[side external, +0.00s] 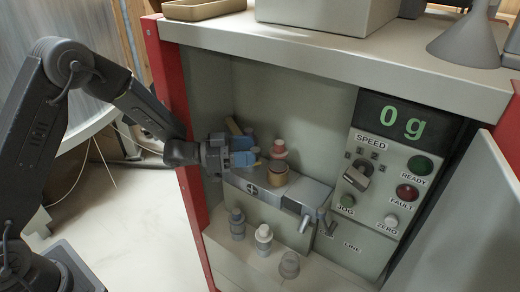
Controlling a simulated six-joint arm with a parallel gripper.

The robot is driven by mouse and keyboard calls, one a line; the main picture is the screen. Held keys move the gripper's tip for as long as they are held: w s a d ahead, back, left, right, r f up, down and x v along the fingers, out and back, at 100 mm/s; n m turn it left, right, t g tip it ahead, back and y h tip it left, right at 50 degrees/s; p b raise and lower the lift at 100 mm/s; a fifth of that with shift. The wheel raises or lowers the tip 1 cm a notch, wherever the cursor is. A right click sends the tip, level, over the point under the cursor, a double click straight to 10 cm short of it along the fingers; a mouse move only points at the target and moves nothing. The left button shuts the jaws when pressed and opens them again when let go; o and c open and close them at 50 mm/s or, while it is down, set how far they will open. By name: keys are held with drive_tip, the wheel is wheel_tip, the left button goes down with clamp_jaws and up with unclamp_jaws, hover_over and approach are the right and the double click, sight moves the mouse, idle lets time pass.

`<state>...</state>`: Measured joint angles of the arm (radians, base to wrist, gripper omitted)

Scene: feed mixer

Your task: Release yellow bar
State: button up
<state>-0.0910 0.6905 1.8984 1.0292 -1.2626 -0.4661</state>
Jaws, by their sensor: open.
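I cannot tell whether a finger touches the bar.
A tan cylinder (277,173) and a pink-topped piece (279,149) stand close right of the gripper. Several small fittings, including a white one (264,240), stand on the lower ledge. The control panel (378,185) reads 0 g. A red post (168,75) edges the cabinet opening.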

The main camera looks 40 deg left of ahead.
drive_tip(key=v, duration=0.9)
drive_tip(key=shift+s+a, duration=0.15)
drive_tip(key=shift+s, duration=0.05)
drive_tip(key=s+d+n+t+y, duration=0.4)
drive_tip(key=d+n+t+y, duration=0.25)
drive_tip(key=y, duration=0.25)
drive_tip(key=f+x, duration=0.1)
drive_tip(key=x, duration=1.3)
drive_tip(key=shift+a+f+n+g, duration=0.3)
drive_tip(key=shift+f+n+g, duration=0.05)
clamp_jaws()
